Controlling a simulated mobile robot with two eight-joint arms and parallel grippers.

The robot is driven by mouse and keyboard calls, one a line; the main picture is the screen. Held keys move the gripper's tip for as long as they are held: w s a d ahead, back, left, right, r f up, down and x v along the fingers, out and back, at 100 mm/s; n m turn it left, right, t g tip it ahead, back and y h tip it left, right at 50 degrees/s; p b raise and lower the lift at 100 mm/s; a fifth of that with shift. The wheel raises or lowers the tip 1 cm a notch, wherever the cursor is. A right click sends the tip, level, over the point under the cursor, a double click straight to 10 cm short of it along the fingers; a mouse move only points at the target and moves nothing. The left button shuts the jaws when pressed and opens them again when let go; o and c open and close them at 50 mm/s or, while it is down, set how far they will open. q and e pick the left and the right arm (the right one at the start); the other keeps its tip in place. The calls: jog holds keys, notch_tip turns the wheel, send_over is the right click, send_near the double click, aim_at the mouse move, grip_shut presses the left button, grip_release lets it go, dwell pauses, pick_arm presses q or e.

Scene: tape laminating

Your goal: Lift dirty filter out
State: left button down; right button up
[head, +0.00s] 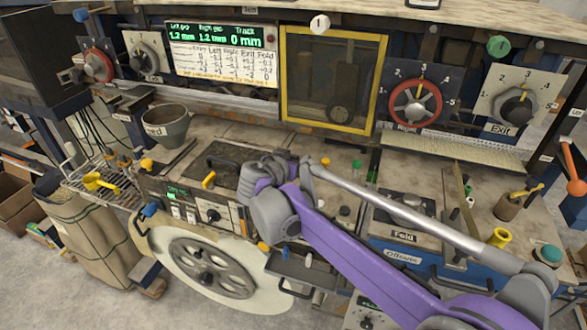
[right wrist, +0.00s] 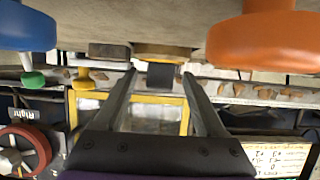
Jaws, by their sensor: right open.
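I cannot tell for certain which thing is the dirty filter. A dark, dirty panel with a handle (head: 222,160) lies in the bench top, left of my right gripper (head: 282,168). In the head view, my wrist hides much of that gripper and the bench under it. In the right wrist view, the fingers of my right gripper (right wrist: 160,74) are apart. A small dark block (right wrist: 161,77) shows between their tips, under a yellowish round part (right wrist: 163,51). I cannot tell whether the fingers touch it. My left gripper is not in view.
A yellow-framed window (head: 285,80) stands behind the bench. A grey cup (head: 167,127) stands at the left, and a large spoked wheel (head: 212,267) is below. An orange knob (right wrist: 265,42) and a blue knob (right wrist: 27,28) are close to the wrist camera.

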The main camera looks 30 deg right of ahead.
jog(key=shift+s, duration=0.1)
grip_shut()
jog(key=shift+r, duration=0.1)
dwell(0.3)
